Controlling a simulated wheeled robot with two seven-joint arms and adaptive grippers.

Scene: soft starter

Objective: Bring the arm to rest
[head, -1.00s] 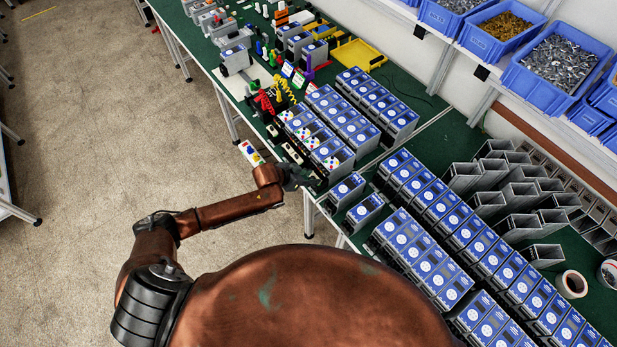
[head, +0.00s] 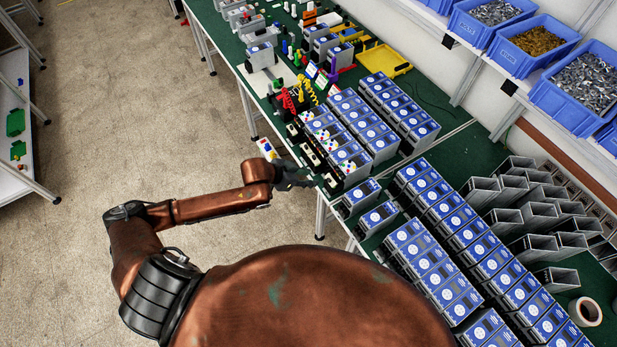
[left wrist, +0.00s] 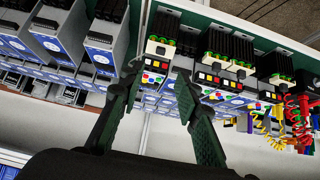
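My left arm (head: 205,207) comes in from the left in the head view and reaches to the near edge of the green-topped table. My left gripper (head: 297,177) is at that edge, beside the dark terminal blocks and the blue-faced soft starters (head: 351,160). In the left wrist view the two fingers of my left gripper (left wrist: 160,90) stand well apart with nothing held between them. Soft starters with colored buttons (left wrist: 158,72) show beyond the fingertips; I cannot tell their exact distance. My right gripper is not in view.
Rows of soft starters (head: 448,222) fill the table (head: 473,148). Grey empty housings (head: 537,213) and a tape roll (head: 585,311) are at the right. Blue bins (head: 532,45) of small parts stand on a shelf behind. The floor (head: 120,120) at left is clear.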

